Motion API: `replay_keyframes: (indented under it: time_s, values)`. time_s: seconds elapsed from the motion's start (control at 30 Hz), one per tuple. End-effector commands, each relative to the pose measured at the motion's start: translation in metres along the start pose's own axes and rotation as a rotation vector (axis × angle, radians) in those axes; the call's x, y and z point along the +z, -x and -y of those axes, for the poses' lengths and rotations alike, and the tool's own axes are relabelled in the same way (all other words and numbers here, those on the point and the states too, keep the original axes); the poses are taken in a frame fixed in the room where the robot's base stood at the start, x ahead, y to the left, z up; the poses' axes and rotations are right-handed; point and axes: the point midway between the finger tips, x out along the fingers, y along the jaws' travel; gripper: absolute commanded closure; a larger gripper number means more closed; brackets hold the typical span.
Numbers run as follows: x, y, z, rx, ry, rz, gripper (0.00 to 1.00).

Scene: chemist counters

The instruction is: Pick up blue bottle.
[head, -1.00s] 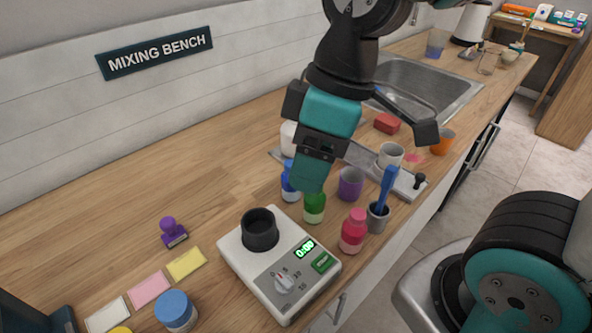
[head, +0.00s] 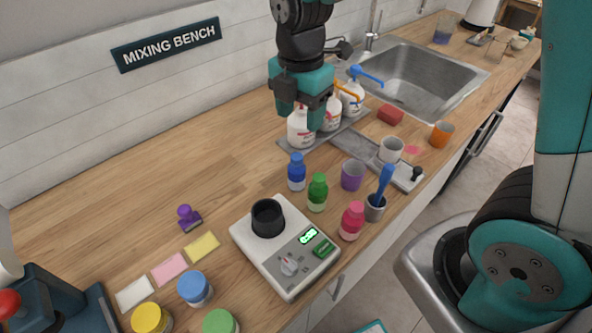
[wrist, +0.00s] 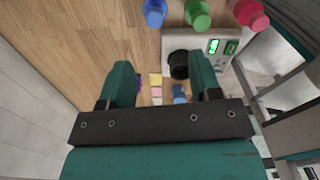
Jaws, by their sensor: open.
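The small blue bottle (head: 296,172) stands upright on the wooden counter, left of the green bottle (head: 317,192). In the wrist view the blue bottle (wrist: 155,12) is at the top edge, beyond the fingertips and partly cut off. My gripper (head: 300,112) is open and empty. It hangs above the counter behind the blue bottle, in front of the white pump bottles, and is apart from the blue bottle. In the wrist view my gripper's two teal fingers (wrist: 160,72) are spread wide with nothing between them.
White pump bottles (head: 352,97) stand close behind my gripper. A mixer (head: 284,262) with a black holder stands in front of the blue bottle. A purple cup (head: 352,175) and a pink bottle (head: 352,221) are to the right.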

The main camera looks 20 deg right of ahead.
Motion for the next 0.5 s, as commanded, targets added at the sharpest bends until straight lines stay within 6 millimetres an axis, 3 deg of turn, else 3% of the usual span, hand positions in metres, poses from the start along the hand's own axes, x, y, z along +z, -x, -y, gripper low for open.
replay_keyframes:
  time_s: [0.2,0.5]
  values:
    - [-0.001,-0.046,0.001,-0.005,0.0,-0.002,0.42]
    - [0.0,-0.072,-0.001,-0.002,-0.001,-0.001,0.42]
